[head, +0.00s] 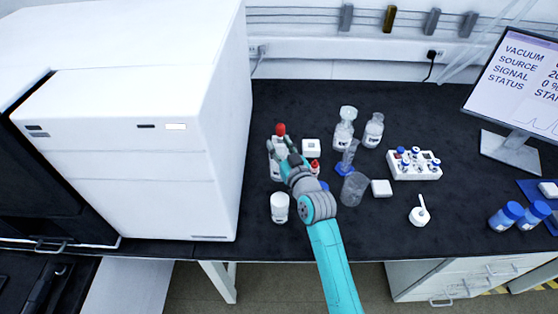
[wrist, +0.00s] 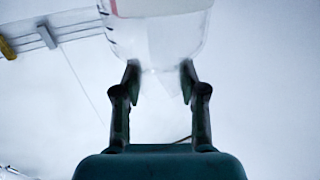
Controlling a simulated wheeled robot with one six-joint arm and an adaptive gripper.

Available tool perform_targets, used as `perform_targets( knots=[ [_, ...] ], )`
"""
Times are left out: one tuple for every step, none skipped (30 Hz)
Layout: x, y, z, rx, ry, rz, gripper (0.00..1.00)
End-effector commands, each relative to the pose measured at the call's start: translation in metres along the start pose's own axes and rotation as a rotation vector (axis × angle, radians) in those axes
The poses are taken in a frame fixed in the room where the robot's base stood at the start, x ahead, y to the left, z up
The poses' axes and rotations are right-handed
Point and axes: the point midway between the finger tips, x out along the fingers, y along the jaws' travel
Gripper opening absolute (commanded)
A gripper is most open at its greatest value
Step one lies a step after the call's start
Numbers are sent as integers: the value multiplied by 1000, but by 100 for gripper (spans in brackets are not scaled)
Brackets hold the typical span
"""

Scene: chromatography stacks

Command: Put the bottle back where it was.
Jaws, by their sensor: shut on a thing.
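A white bottle (head: 274,168) with a red cap stands out at the end of my arm in the head view. My gripper (head: 284,152) is shut on it and hides part of its body. In the wrist view the lower part of the bottle (wrist: 160,40), pale with dark marks and a red line on its left side, fills the top middle. The fingers of my gripper (wrist: 160,78) are on both sides of its lower end. I cannot tell from the head view whether the bottle's base touches the bench.
On the black bench (head: 330,215) stand a white-capped jar (head: 279,207), a small white box (head: 311,148), a grey beaker (head: 354,189), clear bottles (head: 373,131) and a vial rack (head: 414,171). A big white instrument (head: 130,130) is close on the left. A monitor (head: 515,80) stands right.

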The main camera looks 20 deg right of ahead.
Motion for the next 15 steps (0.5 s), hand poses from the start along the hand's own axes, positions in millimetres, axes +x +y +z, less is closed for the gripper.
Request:
perform_targets(
  knots=[
    [0,0,4,1,1,0,0],
    [0,0,6,1,1,0,0],
    [0,0,8,0,1,0,0],
    [0,0,9,0,1,0,0],
    [0,0,10,0,1,0,0],
    [0,0,12,0,2,0,0],
    [0,0,15,0,2,0,0],
    [0,0,18,1,1,0,0],
    [0,0,24,1,-1,0,0],
    [0,0,27,1,0,0,0],
    [0,0,31,1,1,-1,0],
    [0,0,37,1,-1,-1,0],
    [0,0,40,0,0,0,0],
    [0,0,42,2,1,0,0],
    [0,0,44,1,2,0,0]
  ],
)
